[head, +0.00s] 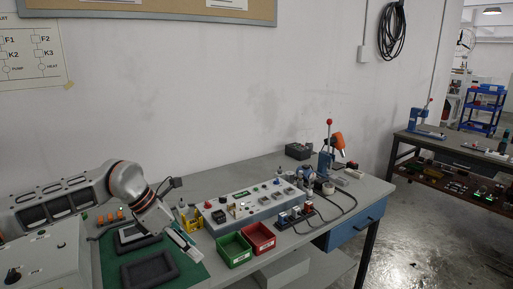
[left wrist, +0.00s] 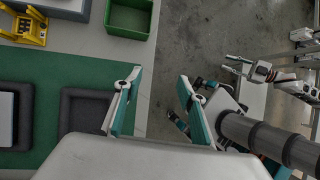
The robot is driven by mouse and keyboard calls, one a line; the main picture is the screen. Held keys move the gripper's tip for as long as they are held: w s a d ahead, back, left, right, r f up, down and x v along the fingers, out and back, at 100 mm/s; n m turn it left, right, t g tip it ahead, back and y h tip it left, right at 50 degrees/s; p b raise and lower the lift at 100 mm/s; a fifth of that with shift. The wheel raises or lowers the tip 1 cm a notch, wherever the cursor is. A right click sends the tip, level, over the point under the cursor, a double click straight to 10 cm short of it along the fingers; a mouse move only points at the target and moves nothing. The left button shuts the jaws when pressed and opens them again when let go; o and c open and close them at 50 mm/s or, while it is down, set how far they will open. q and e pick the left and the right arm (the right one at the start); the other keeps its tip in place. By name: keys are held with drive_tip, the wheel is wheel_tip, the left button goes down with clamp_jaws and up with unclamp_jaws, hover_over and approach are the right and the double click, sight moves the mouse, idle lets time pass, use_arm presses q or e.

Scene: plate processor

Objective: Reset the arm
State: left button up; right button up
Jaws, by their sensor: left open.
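My left arm (head: 128,184) reaches in from the left over the bench in the head view. Its left gripper (head: 184,242) points down and to the right, above the edge of the green mat (head: 108,262). In the left wrist view the two teal-and-white fingers of the left gripper (left wrist: 158,86) stand apart with nothing between them. Below them are the bench edge and the grey floor.
An empty dark tray (head: 150,270) lies on the mat, beside the gripper. A green bin (head: 234,250) and a red bin (head: 259,238) stand to its right. A control box (head: 244,207) is behind them. A white-grey machine (head: 48,257) stands at left.

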use_arm(q)
drive_tip(key=s+d+n+t+h, duration=0.1)
drive_tip(key=s+d+n+h, duration=0.55)
drive_tip(key=d, duration=0.45)
drive_tip(key=s+d+n+t+h, duration=0.2)
drive_tip(key=s+d+n+h, duration=0.4)
drive_tip(key=d, duration=0.6)
drive_tip(key=w+a+f+n+t+y, duration=0.1)
drive_tip(key=a+f+n+t+y, duration=0.95)
drive_tip(key=n, duration=1.05)
drive_tip(key=s+a+f+n+g+y, duration=0.2)
drive_tip(key=s+a+f+n, duration=0.3)
drive_tip(key=f, duration=0.5)
drive_tip(key=s+a+f+n+g+y, duration=0.2)
drive_tip(key=s+a+f+n+y, duration=0.1)
drive_tip(key=s+a+f, duration=0.7)
drive_tip(key=shift+f+n, duration=0.5)
drive_tip(key=shift+n, duration=0.35)
drive_tip(key=shift+s+a, duration=0.1)
drive_tip(key=c, duration=0.4)
drive_tip(key=shift+o, duration=0.2)
